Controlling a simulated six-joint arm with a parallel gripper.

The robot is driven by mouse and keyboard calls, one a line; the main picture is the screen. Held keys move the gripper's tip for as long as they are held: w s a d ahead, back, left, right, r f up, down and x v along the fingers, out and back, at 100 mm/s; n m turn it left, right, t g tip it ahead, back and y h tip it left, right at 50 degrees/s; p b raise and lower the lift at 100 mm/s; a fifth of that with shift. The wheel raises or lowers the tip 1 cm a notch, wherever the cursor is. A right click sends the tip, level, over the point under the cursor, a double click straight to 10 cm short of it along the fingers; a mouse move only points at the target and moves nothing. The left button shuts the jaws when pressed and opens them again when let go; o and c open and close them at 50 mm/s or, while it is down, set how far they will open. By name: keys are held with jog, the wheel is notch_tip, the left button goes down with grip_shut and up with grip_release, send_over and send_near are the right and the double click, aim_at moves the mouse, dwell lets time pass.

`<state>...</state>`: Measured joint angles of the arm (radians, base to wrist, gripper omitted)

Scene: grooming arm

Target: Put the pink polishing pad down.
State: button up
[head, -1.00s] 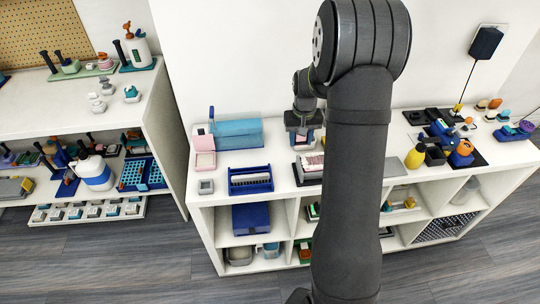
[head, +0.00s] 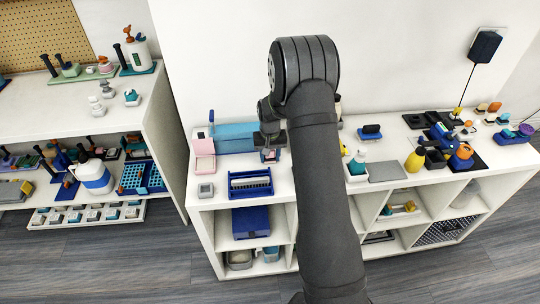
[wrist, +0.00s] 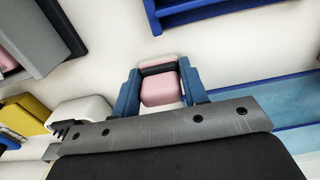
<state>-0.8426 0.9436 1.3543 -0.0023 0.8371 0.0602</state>
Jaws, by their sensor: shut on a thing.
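My gripper (head: 270,158) is shut on the pink polishing pad, which shows between its two blue fingers in the wrist view (wrist: 160,90). A dark band crosses the pad's upper edge there. In the head view the gripper points down over the white shelf top (head: 218,188), behind the blue slotted rack and by the right end of the translucent blue box. The pad is mostly hidden by the gripper there. I cannot tell whether it touches the surface.
The blue slotted rack (head: 250,184) stands at the shelf front, with the translucent blue box (head: 232,136) behind. A pink holder (head: 202,150) and small grey block (head: 205,190) are left. A grey mat (head: 387,172) lies right of my arm. In the wrist view, bare white surface surrounds the pad.

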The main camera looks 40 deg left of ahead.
jog(key=shift+f, duration=0.15)
jog(key=o, duration=1)
jog(key=shift+o, duration=0.2)
notch_tip(320, 180, up, 12)
jog(key=shift+r, duration=0.2)
